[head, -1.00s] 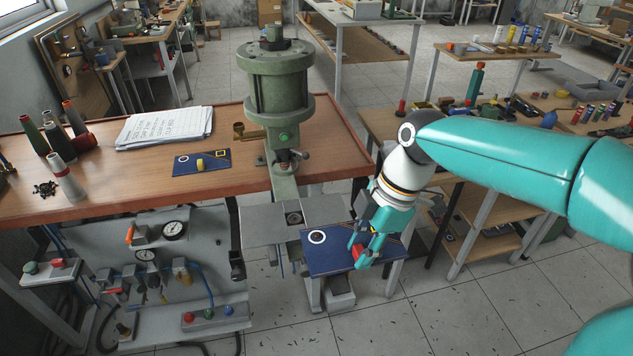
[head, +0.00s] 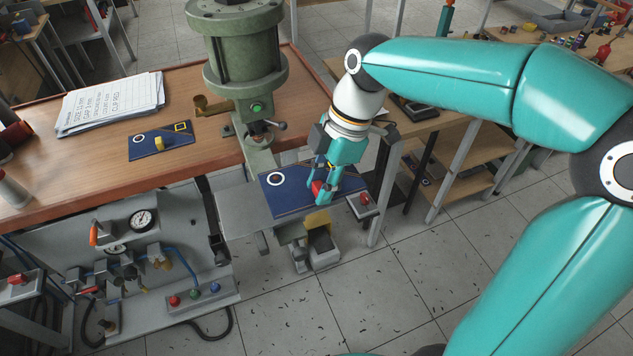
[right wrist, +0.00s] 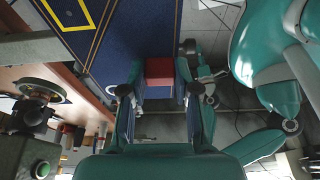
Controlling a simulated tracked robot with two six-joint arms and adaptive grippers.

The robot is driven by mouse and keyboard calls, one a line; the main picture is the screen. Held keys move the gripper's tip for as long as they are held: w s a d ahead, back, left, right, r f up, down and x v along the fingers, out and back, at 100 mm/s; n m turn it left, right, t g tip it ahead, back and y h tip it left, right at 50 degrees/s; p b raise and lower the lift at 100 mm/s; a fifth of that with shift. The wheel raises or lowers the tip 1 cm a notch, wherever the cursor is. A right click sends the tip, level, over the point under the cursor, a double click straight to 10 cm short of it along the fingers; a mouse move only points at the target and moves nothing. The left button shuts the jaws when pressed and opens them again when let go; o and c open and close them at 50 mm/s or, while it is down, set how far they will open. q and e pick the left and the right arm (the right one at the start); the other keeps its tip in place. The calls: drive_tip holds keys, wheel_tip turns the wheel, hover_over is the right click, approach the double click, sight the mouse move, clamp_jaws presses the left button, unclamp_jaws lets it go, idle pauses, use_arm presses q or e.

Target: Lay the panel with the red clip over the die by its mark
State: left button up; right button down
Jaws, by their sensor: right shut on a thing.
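The blue panel with the red clip (head: 288,203) has a white ring near its left end in the head view. My right gripper (head: 322,188) is shut on the red clip (head: 317,186) and holds the panel about level at the press. The clip also shows between the fingers in the right wrist view (right wrist: 160,71), with a yellow square outline on the panel (right wrist: 120,60). The panel's left part overlaps the grey press bed (head: 232,208) in the picture; contact cannot be told. The die is not visible, perhaps hidden by the panel. My left gripper is not in view.
The green press (head: 238,60) stands over the bed. A red-button box (head: 364,202) is right of the held panel; a pedal (head: 320,246) is below.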

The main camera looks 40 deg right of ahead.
wheel_tip(320, 180, down, 4)
drive_tip(key=b, duration=0.3)
drive_tip(key=shift+f+b, duration=0.2)
drive_tip(key=shift+b, duration=0.2)
drive_tip(key=shift+s, duration=0.1)
idle(1.2)
drive_tip(key=shift+f+b, duration=0.25)
drive_tip(key=shift+b, duration=0.1)
drive_tip(key=c, duration=0.8)
unclamp_jaws()
drive_tip(key=shift+o, duration=0.2)
